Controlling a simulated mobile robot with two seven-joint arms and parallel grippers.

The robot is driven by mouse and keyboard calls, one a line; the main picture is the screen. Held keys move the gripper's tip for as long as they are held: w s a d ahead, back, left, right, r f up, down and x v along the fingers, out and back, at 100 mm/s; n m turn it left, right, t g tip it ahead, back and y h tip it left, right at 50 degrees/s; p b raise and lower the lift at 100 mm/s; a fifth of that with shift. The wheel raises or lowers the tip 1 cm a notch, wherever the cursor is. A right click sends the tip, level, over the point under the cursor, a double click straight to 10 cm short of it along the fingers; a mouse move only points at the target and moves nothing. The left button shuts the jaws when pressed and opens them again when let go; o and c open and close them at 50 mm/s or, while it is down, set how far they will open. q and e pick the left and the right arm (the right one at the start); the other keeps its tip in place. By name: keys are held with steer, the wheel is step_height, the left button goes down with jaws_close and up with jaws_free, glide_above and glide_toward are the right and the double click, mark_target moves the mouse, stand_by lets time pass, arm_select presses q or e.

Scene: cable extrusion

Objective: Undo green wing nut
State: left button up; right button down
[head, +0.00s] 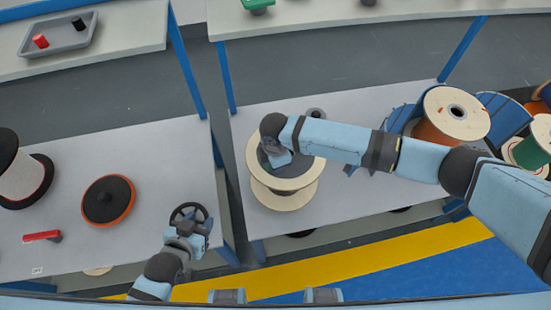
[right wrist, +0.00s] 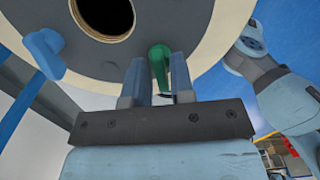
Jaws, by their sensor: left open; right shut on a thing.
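The green wing nut (right wrist: 158,60) shows in the right wrist view as a narrow green piece between my right gripper's fingers (right wrist: 155,80). My left gripper (head: 188,215) is open and empty, near the front right corner of the left-hand table.
An orange-rimmed black disc (head: 108,200), a red-handled item (head: 42,236) and a black-and-white reel (head: 20,178) sit on the left table. A small dark grey piece (head: 316,113) lies behind the spool. Cable drums (head: 455,113) stand at right. A narrow gap separates the tables.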

steer(key=n, duration=0.5)
steer(key=shift+n, duration=0.3)
steer(key=n, duration=0.5)
steer(key=n+b, duration=0.1)
steer(key=n, duration=0.4)
steer(key=shift+d+n, duration=0.1)
steer(key=shift+n, duration=0.3)
steer(key=n+b, duration=0.1)
steer(key=n, duration=0.4)
steer(key=c, duration=1.2)
jaws_free()
steer(key=shift+r, duration=0.15)
step_height(320, 180, up, 14)
steer(key=b, duration=0.1)
